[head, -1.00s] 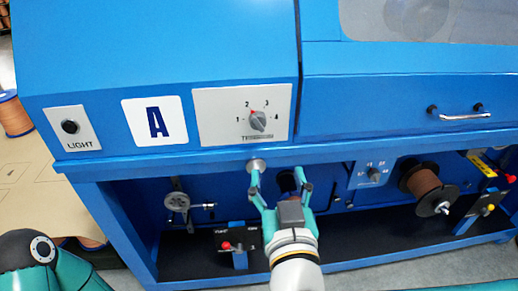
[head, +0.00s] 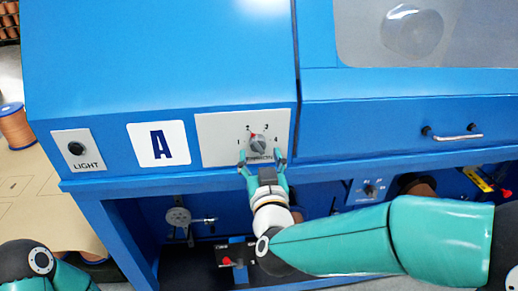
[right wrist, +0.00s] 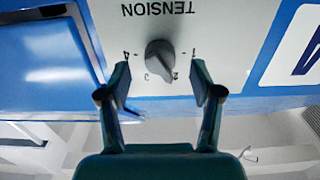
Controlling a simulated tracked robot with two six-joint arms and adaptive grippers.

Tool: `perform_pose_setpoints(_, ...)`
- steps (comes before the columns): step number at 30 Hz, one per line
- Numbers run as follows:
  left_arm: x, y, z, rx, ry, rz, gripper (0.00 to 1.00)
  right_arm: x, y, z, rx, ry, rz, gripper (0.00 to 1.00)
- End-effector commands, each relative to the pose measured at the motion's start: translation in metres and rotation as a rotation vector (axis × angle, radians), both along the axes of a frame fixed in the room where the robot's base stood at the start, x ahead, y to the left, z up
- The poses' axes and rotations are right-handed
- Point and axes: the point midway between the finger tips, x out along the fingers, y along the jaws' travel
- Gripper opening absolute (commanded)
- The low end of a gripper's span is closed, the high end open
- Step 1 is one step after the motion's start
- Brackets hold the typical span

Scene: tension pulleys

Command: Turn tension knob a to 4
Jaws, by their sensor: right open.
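The tension knob (head: 258,145) is a grey dial with a red mark on a light plate (head: 219,128) beside the letter A sign. Its mark points at about 2, with numbers 1 to 4 around it. My right gripper (head: 262,160) is open just below the knob, a fingertip to each side. In the right wrist view, upside down, the knob (right wrist: 159,55) stands between the spread fingertips (right wrist: 160,82) and a little beyond them, with a gap on both sides. My left gripper is out of view; only part of that arm shows at bottom left.
The LIGHT switch (head: 77,148) is left of the A sign (head: 157,144). A drawer-like panel with a metal handle (head: 452,133) is at right. Below the blue ledge are a small pulley (head: 179,216) and a red-knobbed lever (head: 227,262). The panel face around the knob is clear.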

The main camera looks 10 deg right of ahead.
Motion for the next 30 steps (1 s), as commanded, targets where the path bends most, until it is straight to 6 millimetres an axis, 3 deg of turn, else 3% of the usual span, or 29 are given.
perform_pose_setpoints(6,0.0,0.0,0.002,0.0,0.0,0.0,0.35,0.025,-0.001,0.0,0.0,0.0,-0.001,0.65)
perform_pose_setpoints(17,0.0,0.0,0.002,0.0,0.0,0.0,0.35,0.029,-0.001,0.0,0.0,0.0,0.0,0.65)
perform_pose_setpoints(28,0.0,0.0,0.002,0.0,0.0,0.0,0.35,0.029,-0.001,0.0,0.0,0.0,0.0,0.05)
perform_pose_setpoints(30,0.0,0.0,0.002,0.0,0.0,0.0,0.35,0.029,-0.001,0.0,0.001,0.0,0.0,0.05)
